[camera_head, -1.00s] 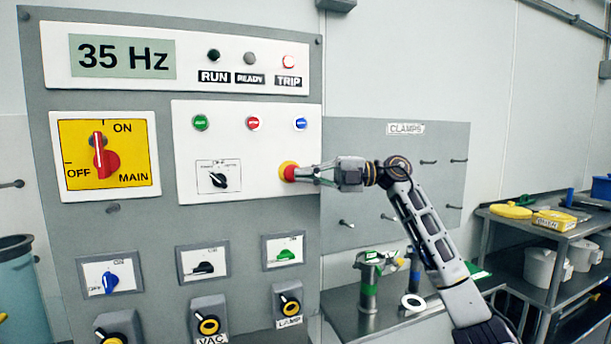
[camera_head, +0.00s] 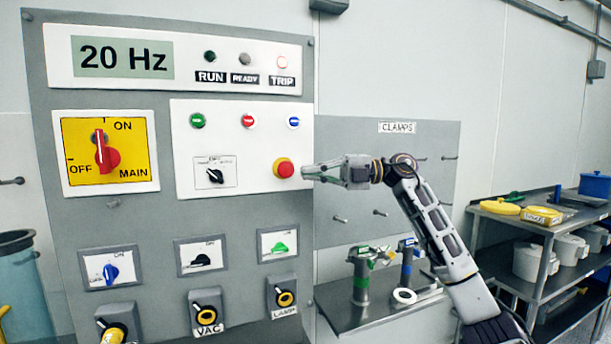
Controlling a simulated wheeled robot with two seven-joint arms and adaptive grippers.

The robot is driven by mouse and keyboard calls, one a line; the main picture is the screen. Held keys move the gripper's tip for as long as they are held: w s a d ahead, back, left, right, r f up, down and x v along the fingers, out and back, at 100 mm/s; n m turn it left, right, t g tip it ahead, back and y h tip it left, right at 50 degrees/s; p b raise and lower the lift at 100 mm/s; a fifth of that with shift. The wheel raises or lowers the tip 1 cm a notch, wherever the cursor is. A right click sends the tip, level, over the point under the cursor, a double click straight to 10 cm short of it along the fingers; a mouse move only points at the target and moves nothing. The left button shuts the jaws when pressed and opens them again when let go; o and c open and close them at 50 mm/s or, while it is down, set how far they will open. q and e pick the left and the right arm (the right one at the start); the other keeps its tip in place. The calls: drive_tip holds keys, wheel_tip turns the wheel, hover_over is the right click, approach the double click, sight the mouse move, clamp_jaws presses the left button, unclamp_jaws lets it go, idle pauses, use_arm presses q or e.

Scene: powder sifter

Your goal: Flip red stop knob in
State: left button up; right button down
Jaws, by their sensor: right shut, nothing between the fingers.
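The red stop knob (camera_head: 285,169) is a round red button on a yellow collar, at the lower right of the white control plate (camera_head: 233,187). My right gripper (camera_head: 306,172) is just to the right of the knob, with its fingers shut and empty, pointing left at it. A small gap shows between the fingertips and the knob. The display (camera_head: 123,57) above reads 20 Hz. The TRIP lamp (camera_head: 282,62) looks pale, and the RUN lamp (camera_head: 210,56) is dark. My left gripper is not in view.
A red main switch (camera_head: 104,153) on yellow points to ON. Green, red and blue buttons and a black selector (camera_head: 216,175) share the plate. A clamps board (camera_head: 400,148) with pegs and a metal shelf (camera_head: 372,312) lie behind and below my right arm.

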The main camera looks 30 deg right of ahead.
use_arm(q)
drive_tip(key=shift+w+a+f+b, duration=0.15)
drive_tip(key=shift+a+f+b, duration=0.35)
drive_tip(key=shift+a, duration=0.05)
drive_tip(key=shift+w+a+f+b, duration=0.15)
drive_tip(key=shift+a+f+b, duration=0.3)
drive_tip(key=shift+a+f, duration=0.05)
use_arm(e)
drive_tip(key=v, duration=0.8)
